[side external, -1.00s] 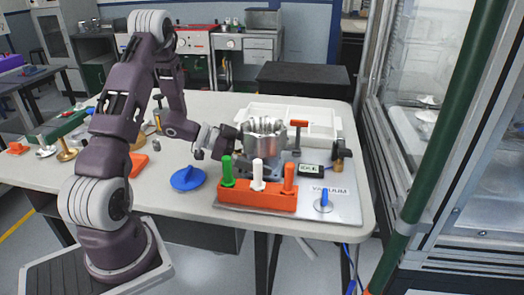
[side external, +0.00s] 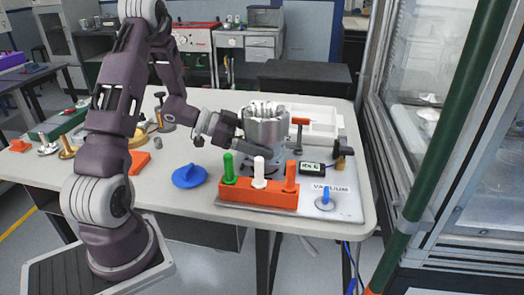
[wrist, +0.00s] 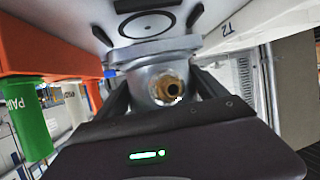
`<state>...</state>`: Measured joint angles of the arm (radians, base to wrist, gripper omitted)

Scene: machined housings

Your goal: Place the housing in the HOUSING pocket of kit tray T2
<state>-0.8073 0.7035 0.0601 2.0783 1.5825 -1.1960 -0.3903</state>
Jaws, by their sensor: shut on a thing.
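A dark ring seat (wrist: 146,24) shows clear of the housing's flange. The white kit tray (side external: 325,113) with compartments stands behind the housing and is partly hidden by it. A T2 mark (wrist: 228,28) shows in the wrist view.
A red-topped post (side external: 300,122), a dark clamp (side external: 342,150) and a small display (side external: 311,169) are to the right. A blue disc (side external: 188,177) lies left.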

